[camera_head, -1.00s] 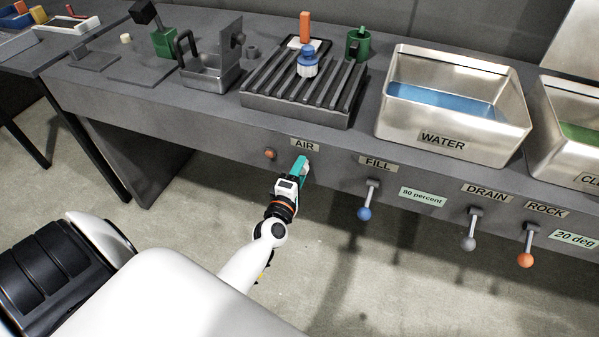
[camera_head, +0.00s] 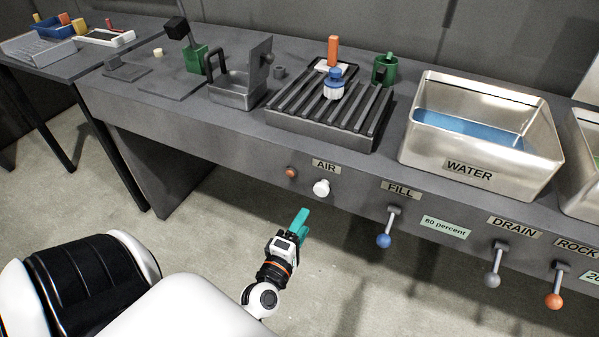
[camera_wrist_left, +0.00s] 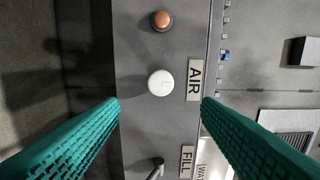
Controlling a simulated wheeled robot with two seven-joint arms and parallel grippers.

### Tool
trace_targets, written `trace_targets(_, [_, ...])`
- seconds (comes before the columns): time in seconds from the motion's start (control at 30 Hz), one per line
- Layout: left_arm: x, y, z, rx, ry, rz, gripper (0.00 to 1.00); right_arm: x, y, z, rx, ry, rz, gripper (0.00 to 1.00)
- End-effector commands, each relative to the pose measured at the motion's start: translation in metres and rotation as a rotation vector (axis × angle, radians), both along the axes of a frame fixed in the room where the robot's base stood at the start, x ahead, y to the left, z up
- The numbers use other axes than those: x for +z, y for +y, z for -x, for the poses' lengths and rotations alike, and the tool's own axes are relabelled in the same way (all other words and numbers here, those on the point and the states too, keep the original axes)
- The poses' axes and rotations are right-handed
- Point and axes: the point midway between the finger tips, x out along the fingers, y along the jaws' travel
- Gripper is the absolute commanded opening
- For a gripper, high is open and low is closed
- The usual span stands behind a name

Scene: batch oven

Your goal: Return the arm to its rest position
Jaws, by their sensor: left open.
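My left gripper (camera_head: 300,224) has teal fingers and hangs in the air in front of the bench, below the AIR label. In the left wrist view its two fingers (camera_wrist_left: 160,108) are spread wide with nothing between them. Beyond them is the white round knob (camera_wrist_left: 160,83) on the bench front, with the orange button (camera_wrist_left: 161,20) beside it. The white knob also shows in the head view (camera_head: 321,188), clear of the gripper. My right gripper is not in either view.
The bench front carries the blue-tipped FILL lever (camera_head: 384,240), the grey DRAIN lever (camera_head: 492,279) and the orange ROCK lever (camera_head: 554,300). The WATER tank (camera_head: 473,171) and a ribbed rack (camera_head: 315,131) stand on top. The floor in front of the bench is open.

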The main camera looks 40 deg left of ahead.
Motion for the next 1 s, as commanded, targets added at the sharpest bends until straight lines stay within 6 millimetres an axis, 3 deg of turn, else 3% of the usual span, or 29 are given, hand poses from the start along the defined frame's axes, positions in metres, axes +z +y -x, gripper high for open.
trace_targets(0.17, [0.0,-0.002,0.009,0.0,-0.001,0.001,0.58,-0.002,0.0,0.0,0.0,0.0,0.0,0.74])
trace_targets(0.73, [-0.004,-0.003,0.008,-0.005,0.012,-0.011,0.58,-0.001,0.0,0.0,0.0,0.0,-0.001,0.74])
trace_targets(0.87, [-0.044,-0.014,0.009,-0.054,0.114,-0.101,0.58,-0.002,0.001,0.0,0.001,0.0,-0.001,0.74])
trace_targets(0.97, [-0.104,-0.032,0.017,-0.145,0.27,-0.243,0.58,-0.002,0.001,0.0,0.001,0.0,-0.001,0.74])
trace_targets(1.0, [-0.133,-0.04,0.023,-0.193,0.342,-0.311,0.58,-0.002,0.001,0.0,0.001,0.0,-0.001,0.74])
